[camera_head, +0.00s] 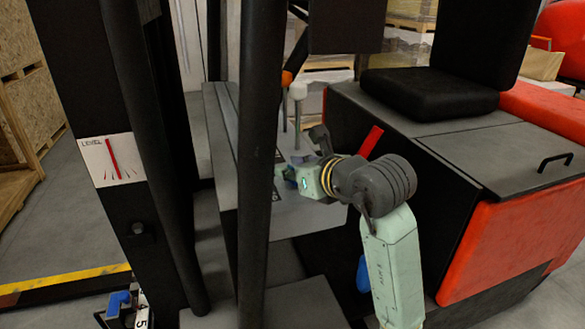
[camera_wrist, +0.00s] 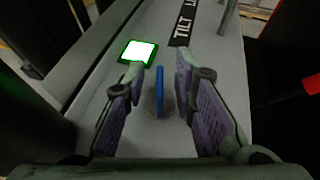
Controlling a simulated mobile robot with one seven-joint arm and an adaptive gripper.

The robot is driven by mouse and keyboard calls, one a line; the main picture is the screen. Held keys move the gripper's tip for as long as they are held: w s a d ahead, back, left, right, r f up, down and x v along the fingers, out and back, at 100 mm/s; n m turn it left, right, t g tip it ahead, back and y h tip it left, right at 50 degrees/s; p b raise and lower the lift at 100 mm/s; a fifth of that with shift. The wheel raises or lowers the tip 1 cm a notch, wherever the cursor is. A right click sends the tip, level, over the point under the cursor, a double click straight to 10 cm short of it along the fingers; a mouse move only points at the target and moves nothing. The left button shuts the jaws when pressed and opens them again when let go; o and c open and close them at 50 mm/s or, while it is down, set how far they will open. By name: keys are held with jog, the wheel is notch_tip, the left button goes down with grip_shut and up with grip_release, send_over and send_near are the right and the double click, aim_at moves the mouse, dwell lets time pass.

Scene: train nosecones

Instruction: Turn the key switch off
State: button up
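The key switch shows in the wrist view as a thin upright blue key (camera_wrist: 160,92) on a round grey base, set in the grey console panel (camera_wrist: 150,138). The key is seen nearly edge-on. My gripper (camera_wrist: 157,88) is open, with one purple-padded finger on each side of the key. Gaps show between the key and both fingers, so neither seems to touch it. In the head view my gripper (camera_head: 296,172) is at the grey console (camera_head: 310,215), and the key cannot be made out there.
A lit green-edged button (camera_wrist: 138,51) and a "TILT" label (camera_wrist: 184,25) lie just beyond the key. In the head view, levers with pale knobs (camera_head: 298,90) rise behind my gripper. A black post (camera_head: 258,150) stands left, and a black seat (camera_head: 430,92) is at right.

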grip_shut()
jog(key=shift+n+g+y+b, duration=0.3)
jog(key=shift+n+y+b, duration=0.05)
jog(key=shift+n+y, duration=0.05)
jog(key=shift+d+f+n+g+y+b, duration=0.1)
jog(key=shift+n+g+y+b, duration=0.4)
jog(key=shift+n, duration=0.1)
jog(key=n+g+y+b, duration=0.2)
jog(key=n+g+y, duration=0.1)
jog(key=n+g, duration=0.1)
jog(key=shift+b, duration=0.3)
jog(key=n+g+y, duration=0.1)
jog(key=n+g, duration=0.3)
jog(key=g, duration=0.1)
jog(key=shift+n+b, duration=0.3)
jog(key=shift+n, duration=0.1)
jog(key=n+g, duration=0.2)
jog(key=g, duration=0.1)
jog(key=shift+r+n+p, duration=0.2)
jog(key=shift+n+p, duration=0.15)
jog(key=shift+n, duration=0.05)
jog(key=shift+n+g, duration=0.6)
jog(key=shift+g, duration=0.3)
jog(key=shift+f+h, duration=0.15)
jog(key=shift+h, duration=0.15)
